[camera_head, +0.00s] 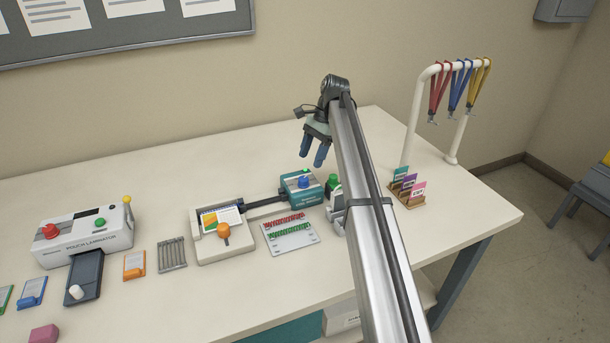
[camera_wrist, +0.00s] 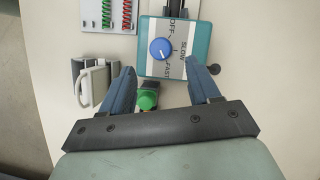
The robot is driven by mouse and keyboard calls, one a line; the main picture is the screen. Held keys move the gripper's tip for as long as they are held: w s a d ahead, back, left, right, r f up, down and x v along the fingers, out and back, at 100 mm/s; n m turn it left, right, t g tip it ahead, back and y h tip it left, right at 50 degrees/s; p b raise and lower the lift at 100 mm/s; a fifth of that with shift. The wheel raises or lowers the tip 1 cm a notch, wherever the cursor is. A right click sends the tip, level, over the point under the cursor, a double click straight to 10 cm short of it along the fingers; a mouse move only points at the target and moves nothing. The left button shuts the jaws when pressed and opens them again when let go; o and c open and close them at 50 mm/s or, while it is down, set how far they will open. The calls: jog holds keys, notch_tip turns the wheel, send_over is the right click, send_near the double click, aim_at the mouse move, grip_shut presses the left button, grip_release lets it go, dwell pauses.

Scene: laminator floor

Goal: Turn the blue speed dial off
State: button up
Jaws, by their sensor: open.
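The blue speed dial (camera_wrist: 162,49) sits on a teal box (camera_wrist: 203,58) with a pale label reading OFF, SLOW and FAST. In the wrist view its light pointer mark seems to lie on the upper right side of the knob; the exact setting is hard to tell. In the head view the dial (camera_head: 304,181) is on top of the teal box at the back right of the table. My gripper (camera_wrist: 162,78) is open and empty, with its blue fingers on either side of the space just below the dial. In the head view my gripper (camera_head: 316,158) hangs above the box, apart from it.
A green knob (camera_wrist: 147,100) stands close beside the teal box, between my fingers in the wrist view. A pouch laminator (camera_head: 90,235), a tray with an orange knob (camera_head: 224,232) and a coil rack (camera_head: 290,236) are to the left. A lanyard stand (camera_head: 412,120) is to the right.

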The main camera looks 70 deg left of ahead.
aim_at(304, 178)
jog(key=shift+x, duration=3.55)
jog(key=c, duration=1)
jog(key=shift+a+n+h, duration=0.15)
jog(key=shift+n+h, duration=0.25)
jog(key=shift+n, duration=0.7)
jog(key=shift+s+n+t+h, duration=0.1)
jog(key=shift+n+t+h, duration=0.3)
jog(key=shift+n, duration=0.8)
jog(key=o, duration=1)
